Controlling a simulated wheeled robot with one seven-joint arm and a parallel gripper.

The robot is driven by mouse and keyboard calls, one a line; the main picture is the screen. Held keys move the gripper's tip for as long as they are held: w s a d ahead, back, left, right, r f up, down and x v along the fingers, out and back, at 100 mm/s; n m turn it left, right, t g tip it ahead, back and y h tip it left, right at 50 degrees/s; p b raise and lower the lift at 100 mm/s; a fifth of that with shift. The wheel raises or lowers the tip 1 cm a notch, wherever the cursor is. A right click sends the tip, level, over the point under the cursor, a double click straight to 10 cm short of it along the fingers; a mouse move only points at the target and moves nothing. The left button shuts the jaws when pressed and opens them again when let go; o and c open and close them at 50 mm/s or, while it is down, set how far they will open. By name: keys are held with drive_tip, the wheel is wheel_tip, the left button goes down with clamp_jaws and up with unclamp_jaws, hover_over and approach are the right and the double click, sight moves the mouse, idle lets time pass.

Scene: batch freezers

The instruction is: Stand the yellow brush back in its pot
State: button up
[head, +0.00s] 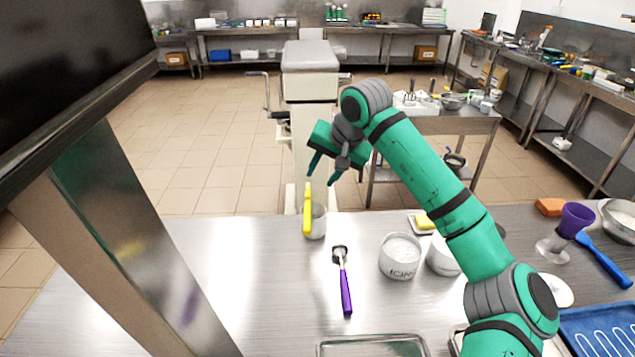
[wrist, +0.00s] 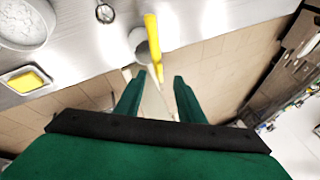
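The yellow brush (head: 307,210) is near upright at the back edge of the steel table, at the left side of a small whitish pot (head: 319,225). Its lower part shows in front of the pot's wall, so it looks beside the pot; I cannot tell whether they touch. In the wrist view the brush (wrist: 153,42) runs past the pot (wrist: 140,46), and its near end points towards my fingers. My gripper (head: 323,180) is open and empty, above and slightly behind the brush. Its two fingers also show apart in the wrist view (wrist: 160,82).
A purple-handled scoop (head: 345,285) lies right of the pot. Beyond it are a white labelled tub (head: 399,262) and a yellow sponge in a dish (head: 425,221). A metal tray (head: 372,347) lies at the front. The tabletop left of the pot is clear.

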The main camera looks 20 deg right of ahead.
drive_tip(key=v, duration=0.6)
drive_tip(key=shift+f, duration=0.1)
idle(0.3)
